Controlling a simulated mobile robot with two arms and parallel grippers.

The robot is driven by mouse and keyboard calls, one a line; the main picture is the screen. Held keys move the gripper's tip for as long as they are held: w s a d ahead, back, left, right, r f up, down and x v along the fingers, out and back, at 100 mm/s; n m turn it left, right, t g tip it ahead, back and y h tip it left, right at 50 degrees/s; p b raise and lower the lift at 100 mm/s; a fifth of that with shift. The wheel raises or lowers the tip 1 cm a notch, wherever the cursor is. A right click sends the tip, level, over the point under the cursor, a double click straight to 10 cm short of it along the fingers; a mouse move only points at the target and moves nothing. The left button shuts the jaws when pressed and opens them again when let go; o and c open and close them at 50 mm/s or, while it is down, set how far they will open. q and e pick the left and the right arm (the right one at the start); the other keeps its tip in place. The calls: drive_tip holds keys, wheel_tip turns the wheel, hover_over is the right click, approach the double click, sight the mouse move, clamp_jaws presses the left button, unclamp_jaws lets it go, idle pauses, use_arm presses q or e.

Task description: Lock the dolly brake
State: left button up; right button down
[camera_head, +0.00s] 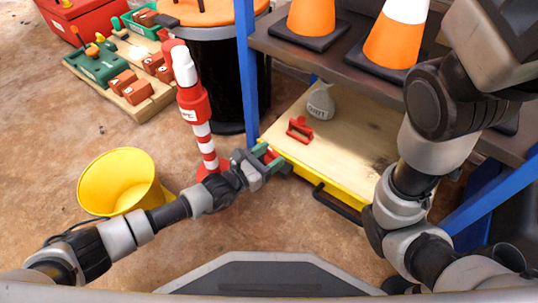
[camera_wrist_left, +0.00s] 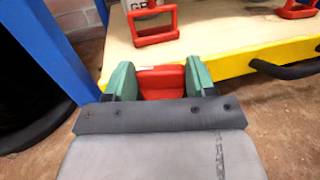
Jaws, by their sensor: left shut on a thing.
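The dolly (camera_head: 340,155) has a pale wooden deck, a yellow front edge and a black handle (camera_head: 338,203). It stands under the shelf; its deck also shows in the left wrist view (camera_wrist_left: 215,35). At its near left corner is a red part, probably the brake (camera_wrist_left: 162,80). My left gripper (camera_head: 268,156) has green fingers, one on each side of this red part, and is shut on it. The fingers hide much of it in the head view. My right arm (camera_head: 430,150) rises at the right; its gripper is out of view.
A blue rack post (camera_head: 247,70) stands beside the left gripper. A red-and-white post (camera_head: 200,120) and a yellow bucket (camera_head: 120,182) are left. Orange cones (camera_head: 395,40) stand on the shelf.

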use_arm(q)
drive_tip(key=p, duration=0.1)
drive_tip(key=n+t+y+p, duration=0.1)
drive_tip(key=p, duration=0.1)
drive_tip(key=shift+s+d+r+n+t+y, duration=0.15)
drive_tip(key=shift+r+n+t+y, duration=0.1)
drive_tip(key=shift+n+t+y, duration=0.05)
drive_tip(key=shift+t+y+p, duration=0.3)
drive_tip(key=shift+p, duration=0.05)
drive_tip(key=shift+f+n+t+y+p, duration=0.15)
drive_tip(key=shift+n+t+y+p, duration=0.2)
drive_tip(key=shift+n, duration=0.25)
drive_tip(key=shift+f, duration=0.1)
drive_tip(key=o, duration=0.6)
drive_tip(key=shift+o, duration=0.2)
